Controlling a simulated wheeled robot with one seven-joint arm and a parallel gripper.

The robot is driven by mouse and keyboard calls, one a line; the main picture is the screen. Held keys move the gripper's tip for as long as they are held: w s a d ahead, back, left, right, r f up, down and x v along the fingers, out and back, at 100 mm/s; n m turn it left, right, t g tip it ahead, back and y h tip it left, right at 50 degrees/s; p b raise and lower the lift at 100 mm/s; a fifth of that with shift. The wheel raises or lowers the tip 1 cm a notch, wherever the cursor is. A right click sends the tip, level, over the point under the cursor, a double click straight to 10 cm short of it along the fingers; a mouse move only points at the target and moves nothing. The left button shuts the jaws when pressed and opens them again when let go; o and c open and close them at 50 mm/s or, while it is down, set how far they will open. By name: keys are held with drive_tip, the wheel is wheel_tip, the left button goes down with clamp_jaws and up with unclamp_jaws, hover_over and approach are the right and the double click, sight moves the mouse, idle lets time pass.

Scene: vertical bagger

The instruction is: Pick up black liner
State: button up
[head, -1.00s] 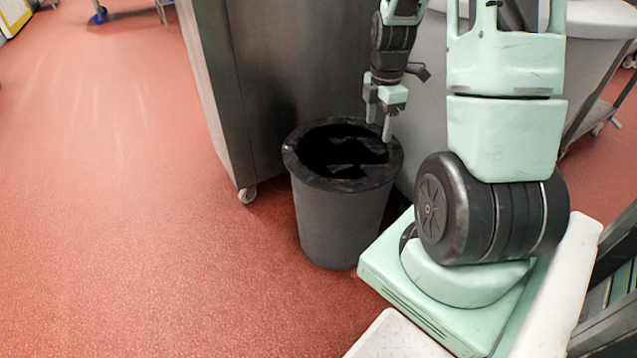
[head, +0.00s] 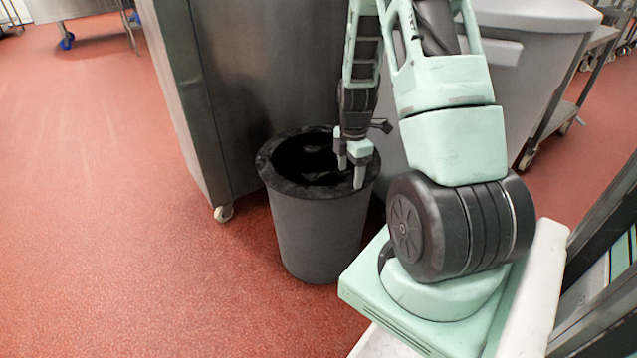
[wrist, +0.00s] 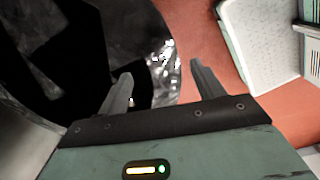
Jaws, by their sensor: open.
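The black liner (head: 290,186) lies in a grey bin (head: 318,240) and folds over its rim. In the wrist view the liner (wrist: 150,50) looks dark and glossy, with its edge running near my fingers. My gripper (head: 350,175) is at the right side of the bin's rim, pointing down. In the wrist view my gripper (wrist: 160,82) is open, one finger over the liner and the other over the red floor outside it. Nothing is between the fingers that I can tell is gripped. The inside of the bin is mostly too dark to make out.
A steel cabinet (head: 240,80) on casters stands right behind the bin. A large grey tub (head: 540,60) is behind my arm, with a metal cart (head: 575,105) at the right. The red floor (head: 120,230) at the left is clear.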

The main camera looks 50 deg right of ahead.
sight(349, 186)
wheel_tip(349, 186, down, 4)
drive_tip(key=shift+r+b, duration=0.1)
drive_tip(key=shift+b, duration=0.5)
clamp_jaws()
drive_tip(key=shift+r, duration=0.1)
drive_tip(key=shift+r, duration=0.1)
